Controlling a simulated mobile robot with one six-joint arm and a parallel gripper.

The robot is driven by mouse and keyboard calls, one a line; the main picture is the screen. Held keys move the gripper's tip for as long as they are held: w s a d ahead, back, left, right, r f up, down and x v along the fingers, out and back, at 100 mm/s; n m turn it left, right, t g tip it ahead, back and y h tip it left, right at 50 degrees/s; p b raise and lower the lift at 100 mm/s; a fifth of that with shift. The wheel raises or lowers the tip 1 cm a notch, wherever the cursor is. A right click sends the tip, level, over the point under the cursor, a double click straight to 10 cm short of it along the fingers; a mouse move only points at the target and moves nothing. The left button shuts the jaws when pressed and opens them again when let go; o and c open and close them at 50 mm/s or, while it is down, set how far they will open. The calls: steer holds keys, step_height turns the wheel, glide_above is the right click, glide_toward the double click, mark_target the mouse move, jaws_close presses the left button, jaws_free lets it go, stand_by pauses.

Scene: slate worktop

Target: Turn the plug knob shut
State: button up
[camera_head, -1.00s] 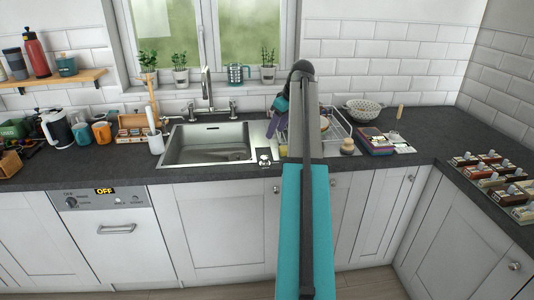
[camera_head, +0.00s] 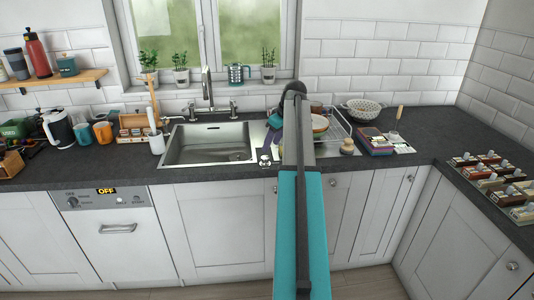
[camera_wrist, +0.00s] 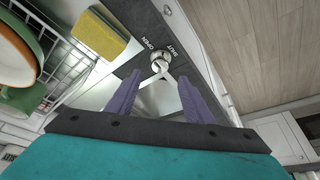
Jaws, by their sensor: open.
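The plug knob (camera_wrist: 160,64) is a small round metal knob on the counter strip, with the words OPEN and SHUT printed beside it in the wrist view. In the head view the knob (camera_head: 264,160) sits at the right front corner of the sink. Which word the knob points to is too small to tell. My gripper (camera_wrist: 160,80) is open and empty, its two purple fingers pointing at the knob with one on either side in the picture. Contact with the knob cannot be made out. In the head view the gripper (camera_head: 273,136) is partly hidden by my arm.
The sink basin (camera_head: 210,158) lies left of the knob. A wire dish rack (camera_head: 337,127) with dishes stands to the right. A yellow-green sponge (camera_wrist: 101,34) and a green-rimmed dish (camera_wrist: 14,58) show near my gripper. The counter's front edge is close to the knob.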

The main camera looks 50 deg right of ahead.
mark_target(265, 157)
steer(key=shift+p+x, duration=0.6)
steer(key=shift+x, duration=2.85)
steer(key=shift+s, duration=0.1)
steer(key=c, duration=1)
steer(key=shift+a, duration=0.15)
steer(key=shift+c, duration=0.2)
